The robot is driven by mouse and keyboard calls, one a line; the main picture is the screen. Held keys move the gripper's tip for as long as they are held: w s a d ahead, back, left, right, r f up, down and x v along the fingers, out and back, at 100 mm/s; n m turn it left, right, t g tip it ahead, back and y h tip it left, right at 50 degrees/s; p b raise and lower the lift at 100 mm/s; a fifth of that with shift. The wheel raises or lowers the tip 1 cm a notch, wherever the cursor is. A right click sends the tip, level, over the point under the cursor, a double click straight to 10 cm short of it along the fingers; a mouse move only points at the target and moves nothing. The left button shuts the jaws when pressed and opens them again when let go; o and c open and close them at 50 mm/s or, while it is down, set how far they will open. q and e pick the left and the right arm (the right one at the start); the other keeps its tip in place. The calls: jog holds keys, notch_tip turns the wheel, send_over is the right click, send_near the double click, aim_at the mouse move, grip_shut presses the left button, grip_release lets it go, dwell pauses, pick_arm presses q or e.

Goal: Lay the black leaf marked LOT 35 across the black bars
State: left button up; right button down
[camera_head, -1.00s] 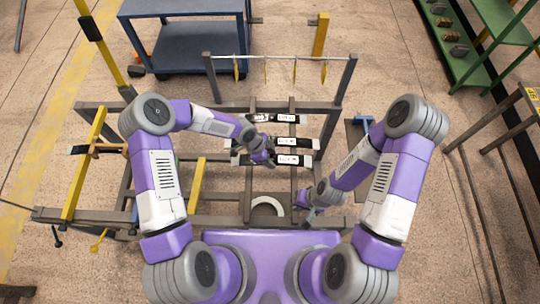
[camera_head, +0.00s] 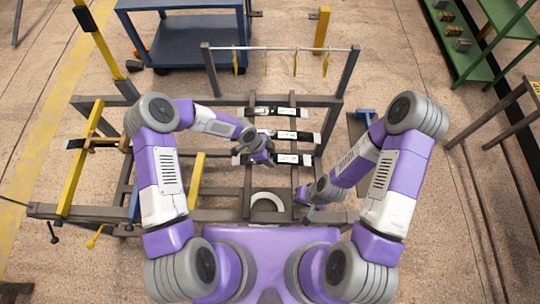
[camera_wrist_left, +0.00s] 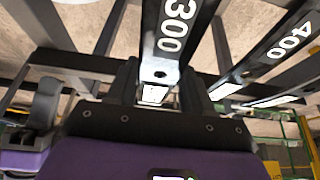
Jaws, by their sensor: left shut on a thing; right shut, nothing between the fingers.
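Three dark leaves with white labels lie one behind another over two long dark bars (camera_head: 248,185) of the frame: a far leaf (camera_head: 290,112), a middle leaf (camera_head: 300,135) and a near leaf (camera_head: 303,160). My left gripper (camera_head: 264,157) is at the near leaf, left of its middle, and shut on a leaf. In the left wrist view the fingers (camera_wrist_left: 158,95) close around a black leaf marked 300 (camera_wrist_left: 172,40); another marked 400 (camera_wrist_left: 280,45) is at right. No LOT 35 marking is legible. My right gripper (camera_head: 307,203) is shut and empty by the right bar.
A post-and-rod rack (camera_head: 280,48) with hanging yellow strips stands behind the leaves. Yellow bars (camera_head: 80,160) are at left, with a dark strip across one. A white ring (camera_head: 268,195) lies near my body. A blue cart (camera_head: 190,40) is behind.

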pick_arm(q)
jog(key=shift+f+b, duration=0.55)
pick_arm(e)
jog(key=shift+f, duration=0.55)
